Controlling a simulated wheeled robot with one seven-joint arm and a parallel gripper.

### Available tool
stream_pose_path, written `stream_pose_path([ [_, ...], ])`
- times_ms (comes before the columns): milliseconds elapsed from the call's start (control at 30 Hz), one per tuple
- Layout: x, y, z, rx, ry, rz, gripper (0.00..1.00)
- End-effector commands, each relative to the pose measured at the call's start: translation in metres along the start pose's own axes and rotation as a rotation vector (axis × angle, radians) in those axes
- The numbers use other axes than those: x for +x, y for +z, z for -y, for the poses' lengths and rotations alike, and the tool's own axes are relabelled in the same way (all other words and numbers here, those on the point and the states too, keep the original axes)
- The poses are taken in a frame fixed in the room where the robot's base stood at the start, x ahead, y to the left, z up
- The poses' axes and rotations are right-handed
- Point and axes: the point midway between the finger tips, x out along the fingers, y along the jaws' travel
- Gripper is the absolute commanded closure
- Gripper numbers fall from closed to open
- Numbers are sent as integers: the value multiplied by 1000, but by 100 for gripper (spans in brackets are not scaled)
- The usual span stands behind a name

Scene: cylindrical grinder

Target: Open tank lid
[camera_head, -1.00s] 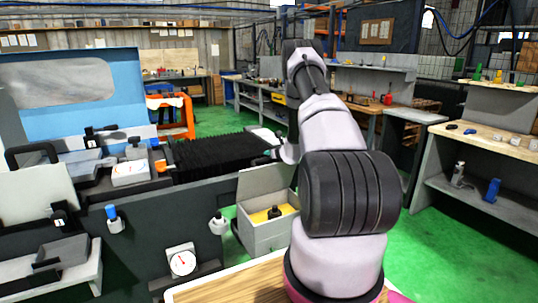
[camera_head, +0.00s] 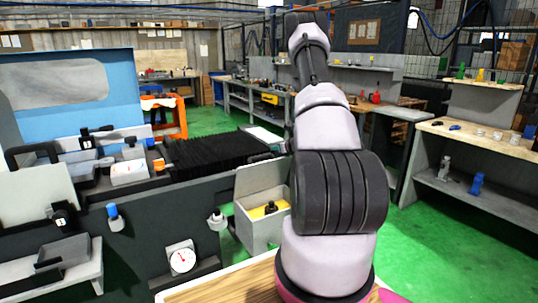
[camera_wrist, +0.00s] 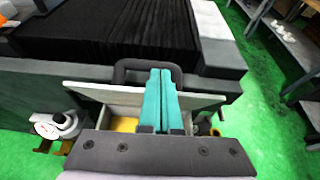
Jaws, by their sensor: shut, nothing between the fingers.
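The tank is an open-topped grey box (camera_head: 258,232) beside the machine, with yellow inside and a small dark knob-like part standing in it. A pale panel that looks like its lid (camera_head: 260,178) stands raised at the back edge. In the wrist view, the lid's pale edge (camera_wrist: 90,92) runs across behind my fingers, and a dark loop handle (camera_wrist: 122,68) shows above it. My gripper (camera_wrist: 160,73) has teal fingers, shut together and empty, in front of the handle. I cannot tell whether they touch it. In the head view my arm hides the gripper.
The machine's dark front wall (camera_head: 145,225) lies left of the tank, carrying a dial gauge (camera_head: 181,258). Black bellows (camera_head: 210,150) lie behind the tank. A shelf bench (camera_head: 470,190) stands at the right, with open green floor (camera_head: 430,245) before it.

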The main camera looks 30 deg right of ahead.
Motion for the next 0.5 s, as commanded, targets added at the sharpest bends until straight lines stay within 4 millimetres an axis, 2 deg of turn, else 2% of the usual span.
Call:
stream_pose_path([
  [33, -23, -26, -4, 7, 0, -21, 100],
  [100, -51, -52, -12, 9, 0, -32, 100],
  [233, -90, -80, -23, 14, -9, -43, 100],
  [300, -98, -86, -26, 14, -12, -45, 100],
  [367, -98, -88, -27, 13, -12, -44, 100],
  [500, -79, -88, -27, 10, -10, -43, 100],
])
